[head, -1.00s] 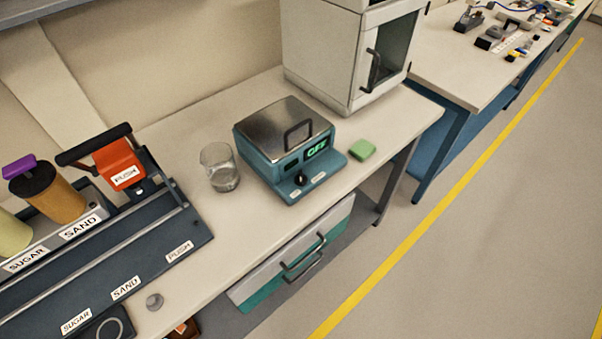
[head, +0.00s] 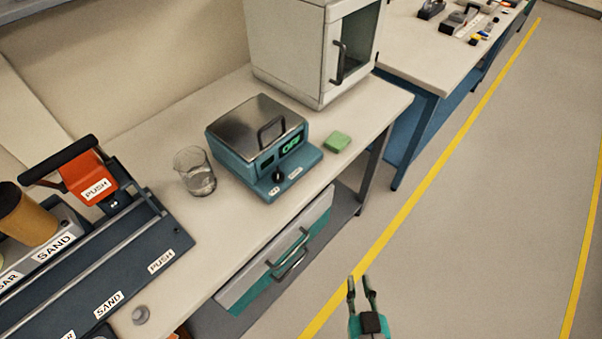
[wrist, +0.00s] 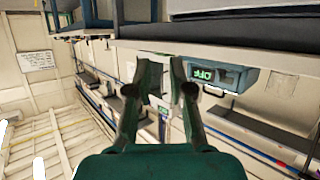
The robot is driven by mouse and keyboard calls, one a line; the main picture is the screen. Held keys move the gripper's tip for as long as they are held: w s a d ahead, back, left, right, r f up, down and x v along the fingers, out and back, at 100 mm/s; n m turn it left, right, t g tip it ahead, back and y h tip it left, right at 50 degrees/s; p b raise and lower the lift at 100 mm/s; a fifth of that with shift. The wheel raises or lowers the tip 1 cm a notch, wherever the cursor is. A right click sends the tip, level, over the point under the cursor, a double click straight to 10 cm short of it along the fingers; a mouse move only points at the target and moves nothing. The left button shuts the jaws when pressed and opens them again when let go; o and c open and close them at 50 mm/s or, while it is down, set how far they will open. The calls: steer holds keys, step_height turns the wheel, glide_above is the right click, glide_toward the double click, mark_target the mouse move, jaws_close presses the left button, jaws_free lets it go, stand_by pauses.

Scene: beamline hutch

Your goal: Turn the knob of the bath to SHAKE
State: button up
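The bath (head: 240,160) is a teal box with a steel lid and a black lid handle, standing on the bench. Its green display (head: 291,144) reads OFF. Its black knob (head: 278,175) is on the low front ledge between two small white labels too small to read. In the wrist view the bath (wrist: 232,77) appears at the upper right with its OFF display. My gripper (head: 361,283) is over the floor in front of the bench, well apart from the bath. Its fingers are spread with nothing between them, as the wrist view (wrist: 163,66) also shows.
A glass beaker (head: 195,172) stands left of the bath and a green sponge-like block (head: 337,141) right of it. A white cabinet (head: 290,52) is behind. A drawer (head: 278,255) is below the bench. The floor (head: 465,200) is clear.

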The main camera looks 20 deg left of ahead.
steer(key=w+a+r+n+y, duration=0.1)
steer(key=w+a+r, duration=0.15)
steer(key=a, duration=0.25)
steer(key=w+a+r, duration=0.2)
steer(key=w+a, duration=0.2)
steer(key=a, duration=0.2)
steer(key=g, duration=0.1)
glide_toward(278, 174)
steer(key=x, duration=0.9)
steer(key=shift+w, duration=0.1)
jaws_close()
